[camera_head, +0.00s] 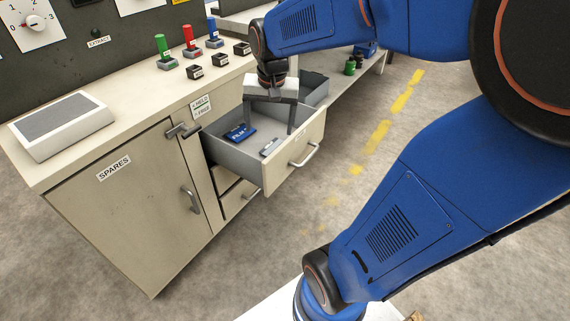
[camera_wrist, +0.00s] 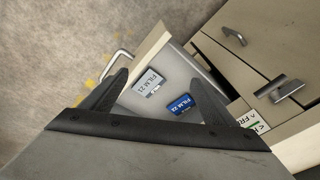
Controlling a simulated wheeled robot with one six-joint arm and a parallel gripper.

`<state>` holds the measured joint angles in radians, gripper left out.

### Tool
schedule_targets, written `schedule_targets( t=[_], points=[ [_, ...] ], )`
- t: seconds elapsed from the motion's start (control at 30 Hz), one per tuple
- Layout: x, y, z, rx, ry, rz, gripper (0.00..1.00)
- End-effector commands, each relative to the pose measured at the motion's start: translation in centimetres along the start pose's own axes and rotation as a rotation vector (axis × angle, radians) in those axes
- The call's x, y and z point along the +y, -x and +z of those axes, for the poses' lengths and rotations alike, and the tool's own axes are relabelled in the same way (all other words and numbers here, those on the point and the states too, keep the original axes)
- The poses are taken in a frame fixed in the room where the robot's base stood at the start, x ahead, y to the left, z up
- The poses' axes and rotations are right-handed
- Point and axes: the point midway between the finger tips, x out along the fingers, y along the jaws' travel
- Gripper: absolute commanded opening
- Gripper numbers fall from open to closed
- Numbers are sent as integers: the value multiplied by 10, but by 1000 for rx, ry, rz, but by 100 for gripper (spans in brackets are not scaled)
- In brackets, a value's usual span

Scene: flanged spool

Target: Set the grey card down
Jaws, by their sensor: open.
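The grey card (camera_head: 270,147), with a pale face, lies on the floor of the open drawer (camera_head: 292,155), near its front. In the wrist view the grey card (camera_wrist: 149,84) reads as FILM with a number and shows between the fingers. My gripper (camera_head: 269,124) is open and empty over the drawer, with its fingers pointing down. In the wrist view my gripper (camera_wrist: 160,79) has its two fingers wide apart. I cannot tell the exact height of the fingertips over the card. A blue card (camera_head: 240,133) marked FILM lies beside the grey card, and it also shows in the wrist view (camera_wrist: 181,104).
The drawer walls stand close around my gripper. A cabinet door marked SPARES (camera_head: 120,195) is shut on the left. Green (camera_head: 162,50), red (camera_head: 190,40) and blue (camera_head: 213,32) spools stand upright on the counter. A grey sloped box (camera_head: 62,122) sits at its left end.

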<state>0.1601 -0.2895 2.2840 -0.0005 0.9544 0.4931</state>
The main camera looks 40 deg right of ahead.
Motion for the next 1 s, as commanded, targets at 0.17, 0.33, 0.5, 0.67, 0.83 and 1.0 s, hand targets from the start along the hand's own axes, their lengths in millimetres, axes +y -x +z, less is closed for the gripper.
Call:
schedule_targets(
  t=[0.17, 0.33, 0.5, 0.67, 0.83, 1.0],
  points=[
    [8, 22, 47, 52, 167, -34, 80],
    [19, 34, 89, 101, 326, -61, 80],
    [32, 40, 127, 150, 478, -83, 80],
    [43, 41, 152, 186, 587, -96, 80],
    [48, 40, 165, 205, 641, -102, 80],
    [49, 40, 166, 207, 650, -102, 80]
  ],
)
